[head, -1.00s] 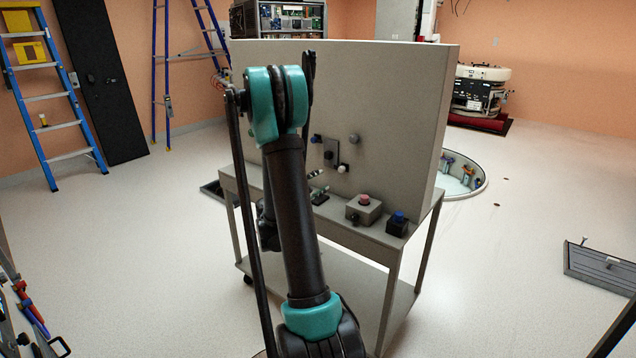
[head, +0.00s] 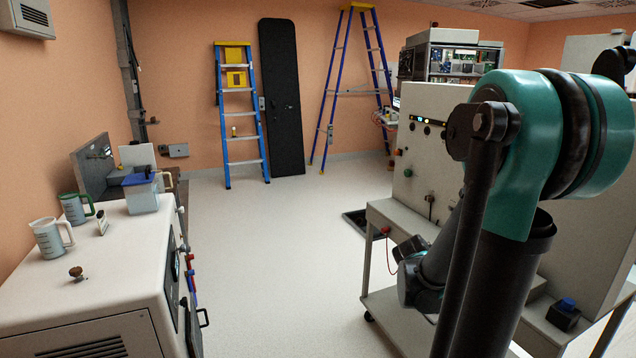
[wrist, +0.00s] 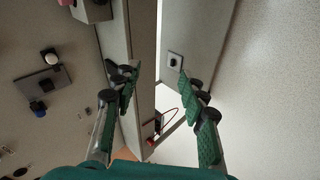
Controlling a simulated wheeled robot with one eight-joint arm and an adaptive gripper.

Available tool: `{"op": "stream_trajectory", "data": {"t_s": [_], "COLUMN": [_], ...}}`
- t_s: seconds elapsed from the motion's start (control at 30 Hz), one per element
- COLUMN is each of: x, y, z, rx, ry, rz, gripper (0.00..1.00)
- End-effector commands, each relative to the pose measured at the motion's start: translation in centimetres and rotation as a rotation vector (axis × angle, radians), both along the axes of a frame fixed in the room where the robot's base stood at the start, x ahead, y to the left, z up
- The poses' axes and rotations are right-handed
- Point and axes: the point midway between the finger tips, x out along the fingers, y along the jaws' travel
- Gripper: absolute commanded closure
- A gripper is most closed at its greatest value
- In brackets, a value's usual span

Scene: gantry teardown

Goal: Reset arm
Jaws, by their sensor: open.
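My arm stands at the right of the head view, its teal and black joint close to the camera and covering part of the cart and panel behind it. My gripper (wrist: 155,92) shows in the wrist view with its two green-padded fingers spread apart and nothing between them. Behind and between the fingers are the panel's edge and the cart. In the head view the lower arm reaches toward the cart (head: 378,270), but the fingertips cannot be made out there.
An upright grey panel (head: 418,160) stands on the cart, with a blue-topped button box (head: 564,314) at its foot. A white cabinet (head: 110,262) with jugs stands at left. The floor between cabinet and cart is clear.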

Motion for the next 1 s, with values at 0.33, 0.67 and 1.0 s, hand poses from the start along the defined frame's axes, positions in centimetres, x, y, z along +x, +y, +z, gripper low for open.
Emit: {"op": "stream_trajectory", "data": {"t_s": [0.33, 0.67, 1.0], "x": [-9.3, -12.8, -12.8], "y": [12.0, 16.9, 17.0], "z": [-3.8, -4.8, -4.8], "rx": [0.536, 0.746, 0.747], "ry": [-0.021, -0.004, -0.005], "rz": [-0.087, -0.125, -0.124], "gripper": [0.57, 0.57, 0.57]}}
